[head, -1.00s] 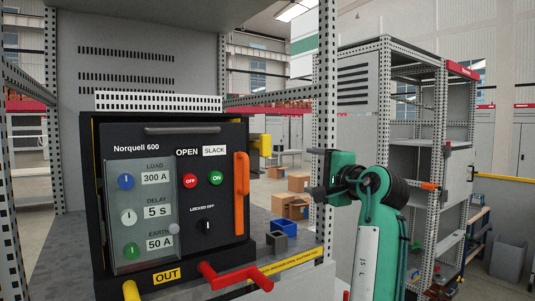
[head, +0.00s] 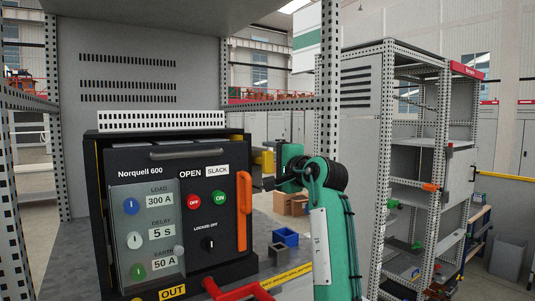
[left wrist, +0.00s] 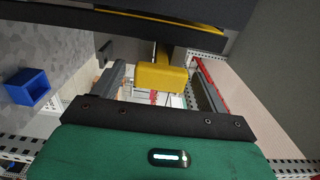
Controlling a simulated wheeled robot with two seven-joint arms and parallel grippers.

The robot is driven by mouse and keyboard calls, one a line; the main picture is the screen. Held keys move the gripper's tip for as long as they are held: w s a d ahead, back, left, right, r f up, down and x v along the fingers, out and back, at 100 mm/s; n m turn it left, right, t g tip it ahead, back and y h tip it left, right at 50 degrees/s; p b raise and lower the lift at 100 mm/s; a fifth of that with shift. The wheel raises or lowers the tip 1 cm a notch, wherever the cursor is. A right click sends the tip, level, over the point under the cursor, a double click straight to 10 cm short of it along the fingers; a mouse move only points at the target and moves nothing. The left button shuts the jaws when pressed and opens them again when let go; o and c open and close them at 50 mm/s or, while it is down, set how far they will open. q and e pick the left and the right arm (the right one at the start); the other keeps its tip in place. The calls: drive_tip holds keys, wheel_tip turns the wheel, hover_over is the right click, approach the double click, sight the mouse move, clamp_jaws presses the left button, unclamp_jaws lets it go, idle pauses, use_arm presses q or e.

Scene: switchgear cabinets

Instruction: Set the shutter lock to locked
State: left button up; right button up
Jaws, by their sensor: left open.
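In the left wrist view the yellow block (left wrist: 160,78) hangs below a dark, yellow-edged body. My left gripper (head: 268,184) is right of the orange handle, open. Its fingers (left wrist: 160,88) appear either side of the yellow block; contact is unclear. My right gripper is out of view.
An orange handle (head: 243,212) stands upright on the unit's front right. A red crank (head: 238,291) juts out below. A blue bin (head: 286,237) sits on the shelf at the right. A perforated post (head: 327,100) rises beside my left arm.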

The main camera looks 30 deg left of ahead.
use_arm(q)
drive_tip(key=shift+w+a, duration=0.25)
drive_tip(key=shift+a, duration=0.35)
